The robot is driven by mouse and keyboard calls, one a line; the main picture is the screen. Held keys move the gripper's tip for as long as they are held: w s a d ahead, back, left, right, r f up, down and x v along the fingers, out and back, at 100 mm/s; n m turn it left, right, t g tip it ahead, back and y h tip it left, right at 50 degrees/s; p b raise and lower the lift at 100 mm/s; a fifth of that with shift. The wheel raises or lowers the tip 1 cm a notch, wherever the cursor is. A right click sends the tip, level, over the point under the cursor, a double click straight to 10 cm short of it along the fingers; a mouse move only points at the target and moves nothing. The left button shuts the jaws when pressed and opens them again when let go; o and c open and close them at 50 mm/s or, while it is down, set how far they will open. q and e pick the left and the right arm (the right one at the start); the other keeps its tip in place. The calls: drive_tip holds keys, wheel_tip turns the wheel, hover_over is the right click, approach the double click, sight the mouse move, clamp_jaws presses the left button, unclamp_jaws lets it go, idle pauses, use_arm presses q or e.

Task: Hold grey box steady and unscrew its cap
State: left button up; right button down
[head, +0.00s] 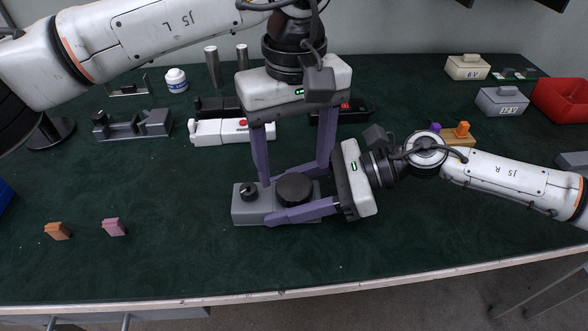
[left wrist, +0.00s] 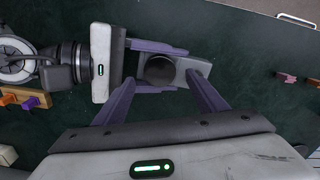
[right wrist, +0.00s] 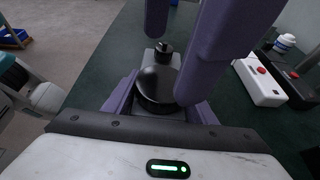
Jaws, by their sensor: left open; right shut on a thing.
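The grey box (head: 250,213) lies on the green table near the front middle. A wide round black cap (head: 295,188) sits on its right part, and a smaller black knob (head: 248,190) on its left part. My right gripper (head: 283,203) comes in from the right and is shut on the grey box, one finger along each long side. My left gripper (head: 295,179) points down from above, open, with its fingers apart on either side of the cap. The left wrist view shows the cap (left wrist: 160,69) clear of the left fingers; the right wrist view shows it (right wrist: 157,86) between the purple fingers.
Behind stand a white box with a red button (head: 232,131) and a grey fixture (head: 133,124). An orange block (head: 57,231) and a pink block (head: 114,227) lie at the front left. Lidded boxes (head: 502,101) and a red bin (head: 562,101) stand at the back right.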

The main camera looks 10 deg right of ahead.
sight(294, 185)
use_arm(q)
drive_tip(key=shift+r, duration=0.35)
drive_tip(key=shift+c, duration=0.2)
wheel_tip(294, 185, up, 2)
drive_tip(key=shift+r+m, duration=0.2)
drive_tip(key=shift+m, duration=1)
drive_tip(key=shift+r+m, duration=0.3)
wheel_tip(294, 185, down, 8)
drive_tip(key=shift+r, duration=0.15)
drive_tip(key=c, duration=1.1)
drive_tip(key=n, duration=0.3)
drive_tip(key=shift+c, duration=0.2)
